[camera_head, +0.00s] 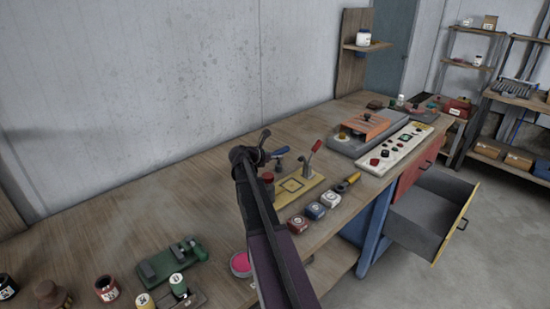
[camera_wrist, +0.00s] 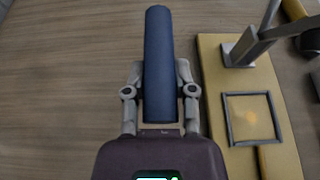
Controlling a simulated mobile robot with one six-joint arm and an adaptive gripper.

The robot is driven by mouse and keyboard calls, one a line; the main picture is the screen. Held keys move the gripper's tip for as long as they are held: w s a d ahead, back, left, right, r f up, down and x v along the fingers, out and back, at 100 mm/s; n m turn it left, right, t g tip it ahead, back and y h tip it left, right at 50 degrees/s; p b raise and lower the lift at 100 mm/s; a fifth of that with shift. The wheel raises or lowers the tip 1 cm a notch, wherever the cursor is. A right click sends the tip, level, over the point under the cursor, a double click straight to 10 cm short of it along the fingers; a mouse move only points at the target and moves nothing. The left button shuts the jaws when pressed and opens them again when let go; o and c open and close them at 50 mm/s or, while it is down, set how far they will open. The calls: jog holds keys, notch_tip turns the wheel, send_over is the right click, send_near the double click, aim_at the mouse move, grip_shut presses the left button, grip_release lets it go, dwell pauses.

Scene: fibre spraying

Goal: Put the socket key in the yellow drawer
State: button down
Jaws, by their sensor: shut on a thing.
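My gripper (camera_wrist: 160,92) is shut on a blue cylindrical handle, which I take to be the socket key (camera_wrist: 158,45). The handle lies between the two fingers and reaches past their tips; its other end is hidden. In the head view my gripper (camera_head: 260,151) is over the workbench, with the blue handle (camera_head: 281,153) just to its right, beside a yellow jig plate. The yellow drawer (camera_head: 456,224) is pulled open at the bench's right end, with its grey inside showing and looking empty. It is well to the right of my gripper.
The yellow jig plate (camera_wrist: 213,85) has a square frame and a clamp. A white control panel (camera_head: 397,149) and a red drawer (camera_head: 418,169) are nearer the open drawer. Floor beyond is clear.

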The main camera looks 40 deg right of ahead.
jog(key=shift+f, duration=0.2)
jog(key=shift+c, duration=2.2)
grip_release()
jog(key=shift+r, duration=0.2)
jog(key=shift+a+r, duration=0.1)
jog(key=shift+r, duration=0.05)
jog(key=p+v, duration=0.4)
jog(key=v, duration=0.7)
jog(key=shift+a+p, duration=0.35)
jog(key=shift+a, duration=0.05)
